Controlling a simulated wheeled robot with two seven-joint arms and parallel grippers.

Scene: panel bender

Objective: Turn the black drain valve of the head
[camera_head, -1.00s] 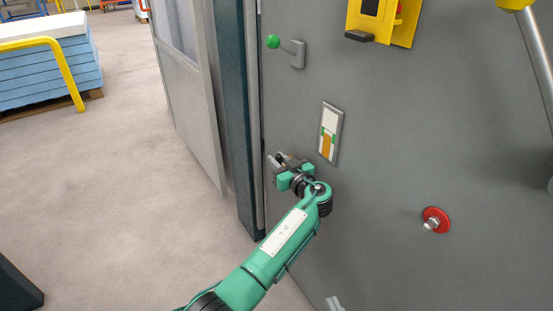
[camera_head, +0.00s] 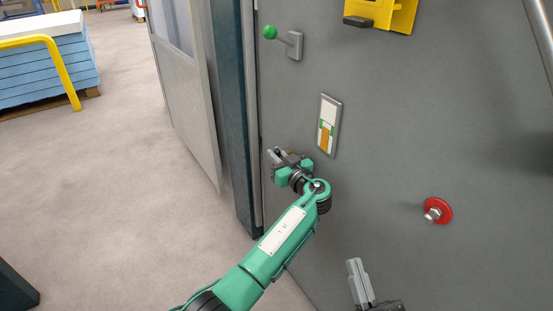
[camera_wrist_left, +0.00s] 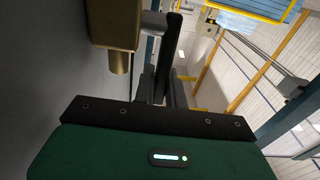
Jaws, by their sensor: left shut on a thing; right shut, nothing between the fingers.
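The black drain valve handle (camera_wrist_left: 173,45) shows in the left wrist view as a dark upright bar, beside a brass-coloured valve body (camera_wrist_left: 115,28) with a short spout. My left gripper (camera_wrist_left: 164,88) is shut on the handle. In the head view my left gripper (camera_head: 274,156) is at the left edge of the grey panel and hides the valve. My right gripper (camera_head: 356,272) is shut and empty at the bottom of the head view, in front of the panel.
A level gauge (camera_head: 328,126) is just right of my left gripper. A green-knobbed lever (camera_head: 284,40) is above it. A red disc with a metal bolt (camera_head: 438,211) is at the right. A yellow bracket (camera_head: 385,12) is at the top. Open floor (camera_head: 120,200) lies to the left.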

